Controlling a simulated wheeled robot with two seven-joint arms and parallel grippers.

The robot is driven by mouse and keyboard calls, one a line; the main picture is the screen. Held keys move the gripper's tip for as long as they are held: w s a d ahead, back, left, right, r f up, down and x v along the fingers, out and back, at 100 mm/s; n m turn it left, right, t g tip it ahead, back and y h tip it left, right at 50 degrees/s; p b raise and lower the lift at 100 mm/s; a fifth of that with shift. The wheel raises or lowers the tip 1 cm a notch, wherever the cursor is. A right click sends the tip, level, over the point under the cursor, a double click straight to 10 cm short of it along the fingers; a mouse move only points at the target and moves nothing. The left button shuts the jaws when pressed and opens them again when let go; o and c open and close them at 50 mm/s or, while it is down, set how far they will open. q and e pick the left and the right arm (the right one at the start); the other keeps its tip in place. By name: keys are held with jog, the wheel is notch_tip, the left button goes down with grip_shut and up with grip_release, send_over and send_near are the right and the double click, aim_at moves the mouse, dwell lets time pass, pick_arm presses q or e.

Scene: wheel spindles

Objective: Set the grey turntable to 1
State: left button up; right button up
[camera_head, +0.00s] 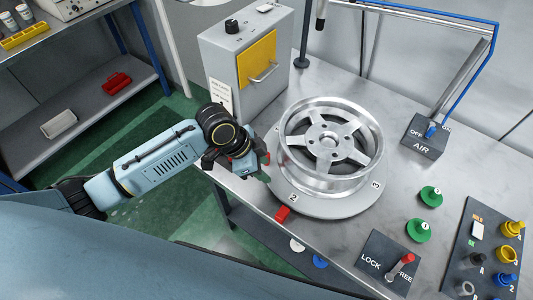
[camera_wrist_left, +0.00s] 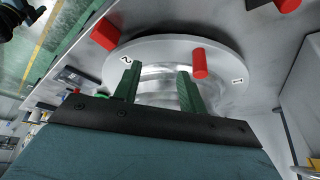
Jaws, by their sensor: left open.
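The grey turntable (camera_head: 330,207) is a round disc on the bench with a silver spoked wheel (camera_head: 332,143) on top. In the head view its 2 is near a red block (camera_head: 283,214) at the bench's front edge, and its 3 is at the right. The wrist view shows the turntable rim (camera_wrist_left: 226,64) with 2 and 1, plus a red peg (camera_wrist_left: 200,64) by the right finger. My left gripper (camera_head: 264,163) is open at the turntable's left edge; its green fingers (camera_wrist_left: 158,80) are apart in the wrist view.
A red-handled LOCK/FREE lever (camera_head: 400,266) stands front right, its handle towards FREE. A grey cabinet with a yellow door (camera_head: 257,61) stands behind my gripper. An AIR switch box (camera_head: 422,138), green discs (camera_head: 431,196) and a coloured-knob panel (camera_head: 483,253) are at the right.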

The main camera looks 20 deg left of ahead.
pick_arm(q)
jog(key=w+a+r+m+g, duration=0.1)
jog(key=w+a+r+m, duration=0.2)
jog(key=w+a+r, duration=0.4)
jog(key=shift+y, duration=0.3)
jog(key=x, duration=0.4)
jog(key=s+d+x, duration=0.1)
jog(key=x, duration=0.3)
jog(key=s+p+x, duration=0.1)
jog(key=x, duration=0.4)
jog(key=shift+s+d+r, duration=0.1)
jog(key=shift+d+r, duration=0.1)
grip_shut()
